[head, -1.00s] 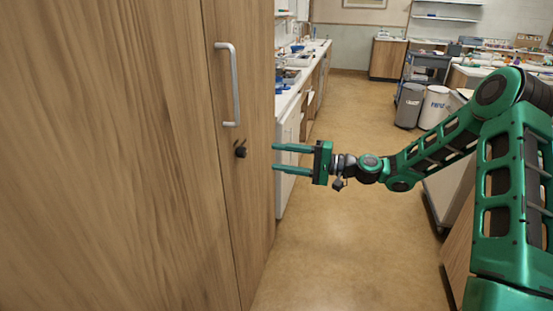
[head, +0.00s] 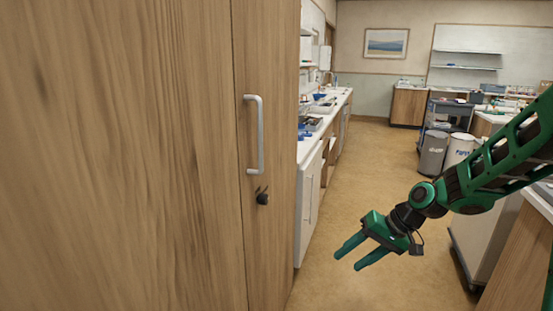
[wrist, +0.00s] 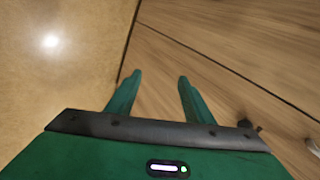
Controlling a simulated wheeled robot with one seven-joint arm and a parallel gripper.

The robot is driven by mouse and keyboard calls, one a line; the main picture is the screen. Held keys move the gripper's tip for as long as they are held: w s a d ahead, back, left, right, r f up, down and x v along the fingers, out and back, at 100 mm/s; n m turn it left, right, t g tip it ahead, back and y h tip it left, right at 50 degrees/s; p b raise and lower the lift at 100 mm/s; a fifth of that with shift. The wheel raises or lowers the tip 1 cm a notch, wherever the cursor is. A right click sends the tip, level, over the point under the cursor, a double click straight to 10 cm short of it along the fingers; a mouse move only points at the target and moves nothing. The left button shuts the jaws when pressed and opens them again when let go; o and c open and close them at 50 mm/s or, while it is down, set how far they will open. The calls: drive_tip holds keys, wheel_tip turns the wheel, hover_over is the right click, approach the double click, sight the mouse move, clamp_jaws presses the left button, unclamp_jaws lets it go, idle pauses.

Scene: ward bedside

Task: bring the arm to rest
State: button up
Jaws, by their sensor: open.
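My gripper (head: 352,258) is open and empty in the head view, right of the wooden cabinet. Its two green fingers point down and to the left, over the floor. It also shows in the wrist view (wrist: 158,85), with a clear gap between the fingers. My green arm reaches in from the right edge. The tall wooden cabinet (head: 140,150) fills the left of the head view. Its metal handle (head: 261,135) and a dark knob or key (head: 262,198) are apart from the gripper.
A counter (head: 335,108) with a sink area runs behind the cabinet. Bins (head: 433,155) and a grey cart (head: 450,112) stand at the back right. A wooden-sided unit (head: 520,255) is at the right edge. The floor (head: 375,170) between is clear.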

drive_tip(key=s+d+r+m+g+h, duration=0.1)
drive_tip(key=s+d+r+h, duration=0.2)
drive_tip(key=s+d, duration=0.5)
drive_tip(key=s+d+r+m+h, duration=0.1)
drive_tip(key=s+d+r+h, duration=0.15)
drive_tip(key=s+d, duration=0.5)
drive_tip(key=s+d+r+m, duration=0.1)
drive_tip(key=s+d, duration=0.1)
drive_tip(key=s, duration=0.5)
drive_tip(key=s+d+r+m+g, duration=0.1)
drive_tip(key=s+d+m, duration=0.1)
drive_tip(key=s, duration=0.6)
drive_tip(key=shift+s+d+r+g+h, duration=0.15)
drive_tip(key=shift+s+r+g+h, duration=0.15)
drive_tip(key=shift+h, duration=0.15)
